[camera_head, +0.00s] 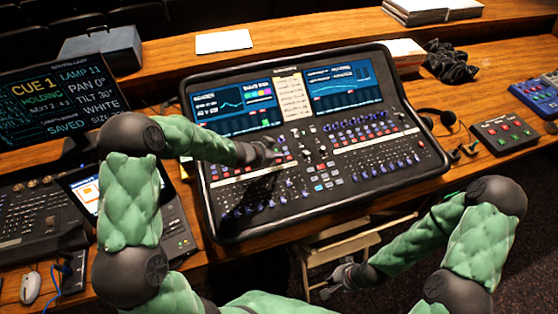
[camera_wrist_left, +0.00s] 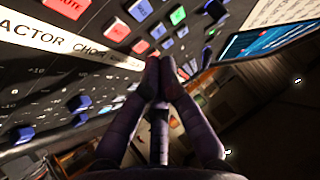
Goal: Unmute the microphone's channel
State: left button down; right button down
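The mixing desk (camera_head: 432,165) stands in the middle of the table, with rows of buttons and blue knobs below two screens. My left gripper (camera_head: 274,149) is over its upper left-middle part. In the left wrist view its fingers meet at the tips (camera_wrist_left: 160,65), shut and empty, close to the buttons; contact cannot be told. A red button reading MUTE (camera_wrist_left: 68,8) and other red buttons (camera_wrist_left: 118,30) show beside a white label strip (camera_wrist_left: 72,43) reading "ACTOR" and a partly hidden word. No microphone label is readable. My right gripper (camera_head: 333,288) hangs below the desk's front edge, its fingers too small to judge.
A monitor (camera_head: 60,95) and a lighting console (camera_head: 35,215) stand at the left. A small button box (camera_head: 508,133), a dark cloth (camera_head: 450,62) and headphones (camera_head: 447,118) lie at the right. A wooden chair or stool (camera_head: 355,240) stands below the front edge.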

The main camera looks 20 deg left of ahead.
pick_arm(q)
jog(key=shift+f, duration=0.1)
jog(key=shift+f, duration=0.3)
jog(key=shift+f+b, duration=0.25)
jog(key=shift+b, duration=0.1)
dwell(0.7)
jog(key=shift+r, duration=0.15)
jog(key=shift+r+p, duration=0.55)
jog(key=shift+p, duration=0.15)
jog(key=shift+r, duration=0.1)
jog(key=shift+s+d+r+p, duration=0.1)
jog(key=shift+s+r+p, duration=0.05)
jog(key=shift+r+p, duration=1.05)
jog(key=shift+s+d+r+p, duration=0.1)
jog(key=shift+r+p, duration=0.95)
jog(key=shift+r, duration=0.15)
